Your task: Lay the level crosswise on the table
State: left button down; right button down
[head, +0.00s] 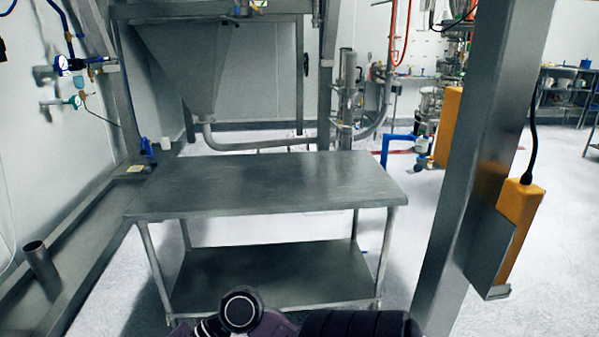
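The metal table (270,185) stands ahead of me, with a bare steel top and a lower shelf (270,275). Its long side runs left to right in the head view. I cannot make out a level on the top, on the shelf or elsewhere in this view. Dark parts of my own arm show at the bottom edge, in front of the table. Neither gripper can be made out, so whether they hold anything is hidden.
A steel post (470,180) with an orange control box (517,230) stands close on the right. A steel hopper (205,70) and pipework are behind the table. A ledge on the left carries a short upright pipe (41,268). Pale floor is open right of the table.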

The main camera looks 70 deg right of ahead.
aim_at(359, 170)
jog(key=i+l+z, duration=0.15)
jog(key=i+z, duration=0.25)
jog(key=i+l+z, duration=0.1)
jog(key=z, duration=0.35)
jog(key=i+j+z, duration=0.1)
jog(key=i+z, duration=0.3)
jog(key=i+j+z, duration=0.15)
jog(key=i+z, duration=0.25)
jog(key=i+l+z, duration=0.55)
jog(key=i, duration=0.2)
jog(key=i+z, duration=0.3)
jog(key=i, duration=0.1)
